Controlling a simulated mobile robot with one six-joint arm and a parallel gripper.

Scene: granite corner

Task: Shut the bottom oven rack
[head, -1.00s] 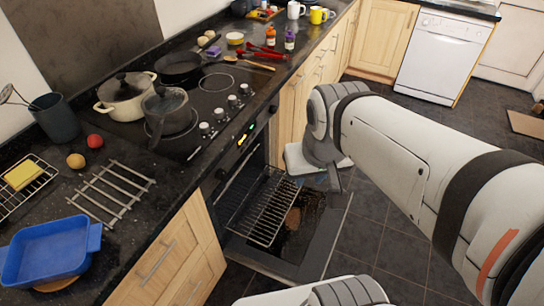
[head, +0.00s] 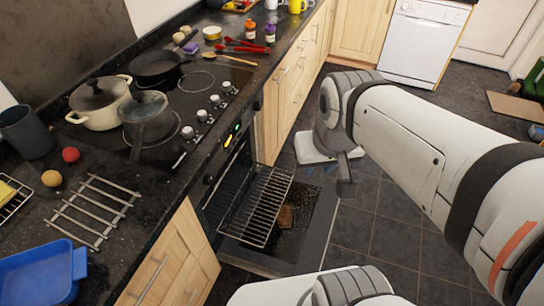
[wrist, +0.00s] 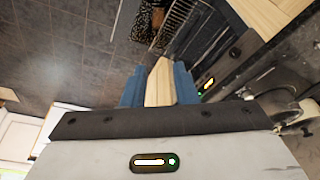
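The oven door (head: 322,235) hangs open and low, its dark inner face up. A wire oven rack (head: 262,210) juts out of the oven over the door; it also shows at the top of the wrist view (wrist: 181,20). I cannot clearly make out another rack in the dark oven. My gripper (head: 345,188) is just to the right of the door and apart from the rack. The head view does not show the fingers clearly.
The oven's control panel (head: 235,133) is above the opening. Wooden cabinets (head: 165,265) flank the oven. The worktop holds a hob (head: 180,110) with pots, a blue dish (head: 38,275) and a metal trivet (head: 90,210). Tiled floor (head: 385,215) is clear right of the door.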

